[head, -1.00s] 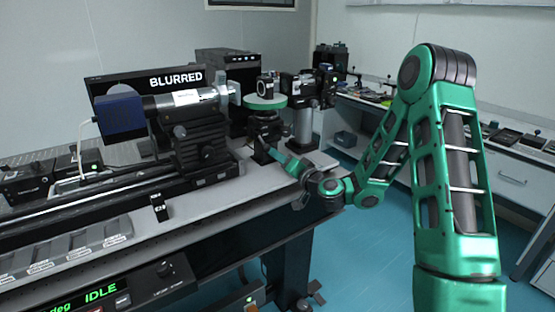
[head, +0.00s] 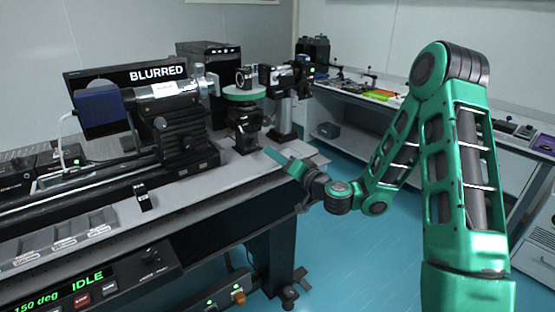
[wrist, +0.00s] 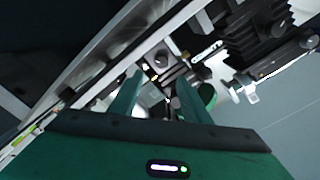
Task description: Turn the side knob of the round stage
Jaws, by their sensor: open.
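The round stage (head: 243,94) has a green disc on a dark mount (head: 246,125) near the right end of the optical table. A small black part stands on the disc. I cannot make out the side knob clearly in the head view. My gripper (head: 275,154) is open and empty, to the right of the mount and apart from it, low over the table's end. In the wrist view my gripper (wrist: 158,88) has its two green fingers spread. The green disc (wrist: 208,95) shows beside the right finger, partly hidden by it.
A lens barrel with a blue camera (head: 101,108) stands left of the stage on a black carriage. A post-mounted device (head: 284,76) stands just behind and right of the stage. Blue floor (head: 350,260) is free to the right.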

